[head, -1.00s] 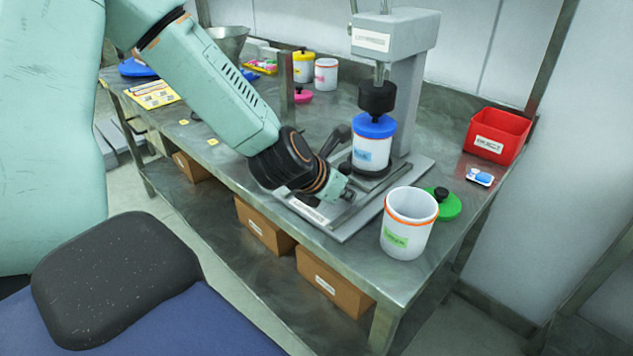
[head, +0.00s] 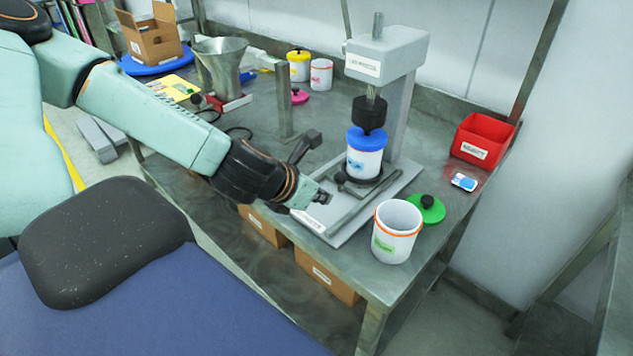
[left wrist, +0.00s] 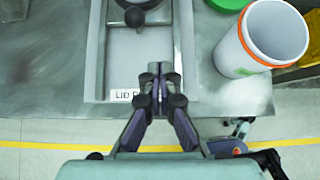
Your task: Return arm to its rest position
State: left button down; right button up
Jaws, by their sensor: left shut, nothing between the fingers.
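My left arm comes in from the left in the head view. Its gripper (head: 322,198) is over the front edge of the lid press base (head: 335,215), left of the open white jar. In the left wrist view the gripper (left wrist: 160,72) has its fingertips together, with nothing between them, near the label on the base. The press holds a white jar with a blue lid (head: 366,140) under its black pressing head (head: 371,113). My gripper is apart from this jar. My right gripper does not show.
An open white jar (head: 397,232) with an orange rim stands at the bench's front right, with a green lid (head: 427,209) beside it. A red bin (head: 483,138) is at the right back. A metal funnel (head: 219,66) and a cardboard box (head: 151,36) are at the left back.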

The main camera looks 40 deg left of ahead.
pick_arm(q)
jog(key=shift+p+v, duration=0.8)
jog(key=shift+p, duration=0.05)
jog(key=shift+s+f+m, duration=0.25)
jog(key=shift+f+m, duration=0.1)
jog(key=shift+m, duration=0.15)
jog(key=s+d+f+m+g, duration=0.5)
jog(key=s+f+m, duration=0.55)
jog(key=m, duration=0.65)
jog(key=s+d+f+m+g, duration=0.4)
jog(key=s+f+m, duration=0.4)
jog(key=s+m, duration=0.75)
jog(key=shift+m+y, duration=0.4)
jog(key=shift+m, duration=0.15)
jog(key=f+b, duration=0.1)
jog(key=b, duration=0.1)
jog(key=w+f+b, duration=0.1)
jog(key=f+b, duration=0.1)
jog(key=w+f+b, duration=0.1)
jog(key=f+b, duration=0.1)
jog(key=shift+d+f, duration=0.1)
